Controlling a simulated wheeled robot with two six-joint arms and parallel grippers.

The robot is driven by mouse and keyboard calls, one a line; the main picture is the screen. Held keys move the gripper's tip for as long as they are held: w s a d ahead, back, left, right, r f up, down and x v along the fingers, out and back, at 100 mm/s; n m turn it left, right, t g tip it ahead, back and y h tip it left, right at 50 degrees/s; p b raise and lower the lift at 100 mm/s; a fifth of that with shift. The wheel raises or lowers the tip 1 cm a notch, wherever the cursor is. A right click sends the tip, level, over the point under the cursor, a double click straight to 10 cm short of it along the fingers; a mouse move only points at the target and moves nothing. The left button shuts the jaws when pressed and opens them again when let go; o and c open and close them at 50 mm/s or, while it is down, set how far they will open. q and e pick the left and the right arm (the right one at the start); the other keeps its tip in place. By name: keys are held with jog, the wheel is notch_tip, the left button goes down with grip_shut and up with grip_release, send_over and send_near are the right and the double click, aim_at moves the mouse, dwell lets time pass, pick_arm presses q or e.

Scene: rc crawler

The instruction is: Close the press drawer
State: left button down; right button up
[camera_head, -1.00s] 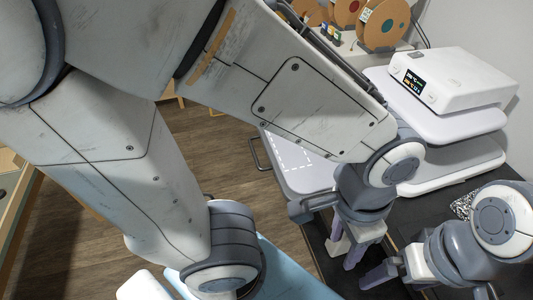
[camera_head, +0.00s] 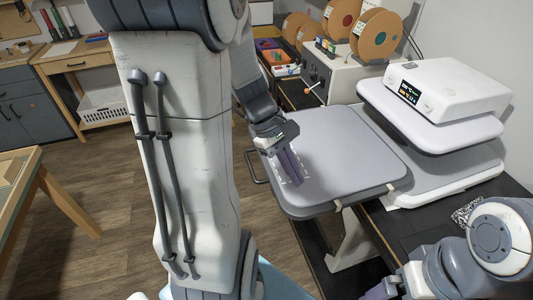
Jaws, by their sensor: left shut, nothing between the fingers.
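The press (camera_head: 453,92) stands at the right, white with a small lit display on top. Its drawer (camera_head: 365,150), a flat grey-topped plate, is slid out to the left, well clear of the press body. A dark bar handle (camera_head: 252,168) shows at the drawer's left edge. My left gripper (camera_head: 292,168) is shut and empty, its purple fingers pointing down over the drawer's left part, near the handle. I cannot tell whether they touch the plate. My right gripper (camera_head: 383,290) is low at the bottom edge, partly cut off.
Filament spools (camera_head: 376,36) and a grey box with an orange-knobbed lever (camera_head: 318,78) stand behind the drawer. A black-and-white patterned item (camera_head: 465,213) lies on the dark bench near my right arm. Open wooden floor (camera_head: 105,170) lies left of the drawer.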

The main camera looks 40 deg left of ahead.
pick_arm(q)
jog(key=a+f+n+t, duration=0.1)
jog(key=a+n+t, duration=0.2)
jog(key=a+n, duration=0.4)
jog(key=n+t, duration=0.3)
jog(key=n, duration=0.4)
send_near(263, 168)
jog(key=shift+y, duration=0.4)
jog(key=x, duration=0.5)
jog(key=shift+w+d+f+b, duration=0.15)
jog(key=shift+d+f+b, duration=0.05)
jog(key=shift+d+b, duration=0.2)
